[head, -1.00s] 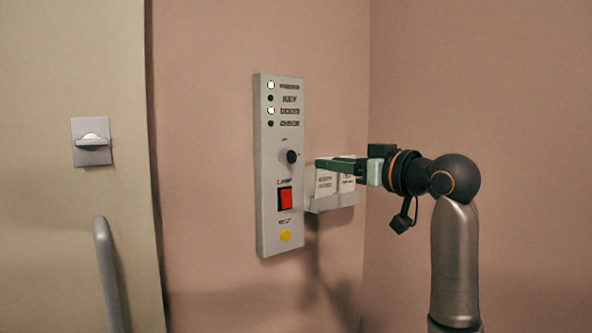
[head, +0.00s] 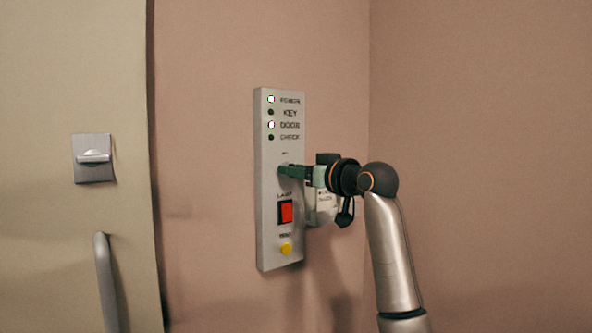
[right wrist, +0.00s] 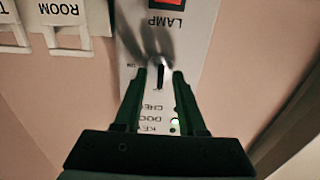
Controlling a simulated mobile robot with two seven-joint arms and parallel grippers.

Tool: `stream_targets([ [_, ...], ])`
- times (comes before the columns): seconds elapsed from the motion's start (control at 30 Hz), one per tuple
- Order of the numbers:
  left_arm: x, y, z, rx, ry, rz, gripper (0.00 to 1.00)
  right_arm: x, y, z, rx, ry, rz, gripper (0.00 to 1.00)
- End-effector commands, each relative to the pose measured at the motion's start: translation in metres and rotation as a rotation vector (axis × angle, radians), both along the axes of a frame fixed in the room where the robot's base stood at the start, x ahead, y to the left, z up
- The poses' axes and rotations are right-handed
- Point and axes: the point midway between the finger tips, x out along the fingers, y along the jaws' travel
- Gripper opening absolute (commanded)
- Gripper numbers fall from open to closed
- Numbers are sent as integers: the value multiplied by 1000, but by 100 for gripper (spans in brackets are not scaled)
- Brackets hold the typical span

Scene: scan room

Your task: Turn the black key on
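The black key (right wrist: 161,76) sits on the grey wall panel (head: 265,215) and shows upright in the right wrist view. In the head view my fingertips hide it. My right gripper (head: 284,170) reaches the panel from the right. In the right wrist view its two fingers (right wrist: 159,80) are open, one on each side of the key, with a gap to it on both sides. The top and third panel lights look lit; the KEY and CHECK lights look dark. My left gripper is not in view.
Below the key are a red lamp switch (head: 286,211) and a yellow button (head: 286,249). A holder with white cards (head: 326,206) hangs right of the panel, close under my right gripper. A door with a latch (head: 94,170) and handle (head: 106,280) is at the left.

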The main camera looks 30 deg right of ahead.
Motion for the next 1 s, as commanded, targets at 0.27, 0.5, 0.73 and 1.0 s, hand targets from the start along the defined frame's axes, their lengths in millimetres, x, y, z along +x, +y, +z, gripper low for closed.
stream_targets([
  [0.27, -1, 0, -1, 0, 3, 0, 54, 0, 0, 0, 0, 0, 0, 34],
  [0.5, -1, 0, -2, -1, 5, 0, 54, 0, 0, 0, 0, 0, 0, 7],
  [0.73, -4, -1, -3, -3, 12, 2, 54, 0, 0, 0, 0, 0, 0, 0],
  [1.0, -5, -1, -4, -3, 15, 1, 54, 0, 0, 0, 1, 0, 0, 0],
])
